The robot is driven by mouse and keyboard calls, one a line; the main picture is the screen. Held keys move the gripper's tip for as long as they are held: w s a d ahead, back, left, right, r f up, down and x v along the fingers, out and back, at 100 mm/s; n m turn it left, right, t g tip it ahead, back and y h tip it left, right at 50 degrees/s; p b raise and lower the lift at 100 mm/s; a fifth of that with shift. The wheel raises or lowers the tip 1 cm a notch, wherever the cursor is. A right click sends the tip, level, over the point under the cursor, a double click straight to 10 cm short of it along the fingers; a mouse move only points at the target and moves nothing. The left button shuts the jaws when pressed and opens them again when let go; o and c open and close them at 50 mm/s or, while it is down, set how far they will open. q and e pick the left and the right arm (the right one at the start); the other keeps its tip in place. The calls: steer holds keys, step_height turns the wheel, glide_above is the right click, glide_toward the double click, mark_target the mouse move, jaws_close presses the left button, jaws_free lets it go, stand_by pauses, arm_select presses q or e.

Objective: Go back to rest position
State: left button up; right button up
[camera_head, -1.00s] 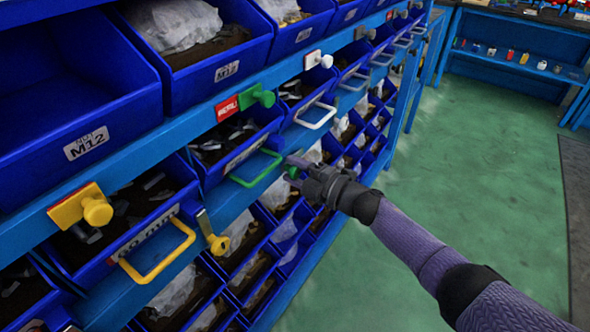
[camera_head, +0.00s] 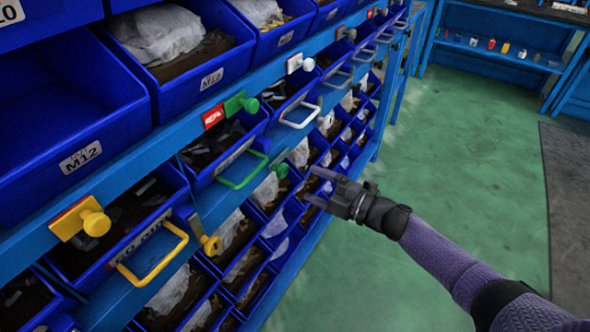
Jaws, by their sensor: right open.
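My right gripper (camera_head: 318,188) is open and empty in the head view, in front of the blue bin rack. Its arm comes in from the lower right. The green handle (camera_head: 243,170) is to the left of the fingertips, apart from them. A green knob (camera_head: 281,170) sits on the rack just left of and above the fingertips. My left gripper is not in view.
The blue rack (camera_head: 140,190) of bins fills the left side. A yellow handle (camera_head: 153,255), a yellow knob (camera_head: 95,223) and a white handle (camera_head: 300,115) stick out from it. The green floor (camera_head: 470,150) to the right is clear. A blue workbench (camera_head: 510,50) stands at the back.

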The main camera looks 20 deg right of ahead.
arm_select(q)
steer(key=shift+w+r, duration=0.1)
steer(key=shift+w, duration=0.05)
arm_select(e)
steer(key=shift+s+d, duration=0.4)
steer(key=shift+s, duration=0.15)
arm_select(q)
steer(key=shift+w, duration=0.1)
arm_select(e)
steer(key=s+d+f+m+g+h, duration=0.2)
steer(key=s+f+m+h, duration=0.45)
steer(key=f, duration=0.55)
steer(key=s+d+f+m+g+h, duration=0.2)
steer(key=s+f+m+h, duration=0.2)
steer(key=s+f+m, duration=0.6)
steer(key=s+a+f+m+g, duration=0.1)
steer(key=s+f+g, duration=0.2)
steer(key=s, duration=0.7)
steer(key=s+a+f+m+g+h, duration=0.1)
steer(key=s+f+g, duration=0.3)
steer(key=s, duration=0.6)
steer(key=s+a+f+m+g, duration=0.1)
steer(key=s+f+g, duration=0.2)
steer(key=s, duration=0.7)
step_height(320, 180, down, 2)
steer(key=shift+s+a+f+g, duration=0.1)
steer(key=shift+s+a+g, duration=0.05)
steer(key=shift+a+g, duration=0.2)
steer(key=shift+d, duration=0.1)
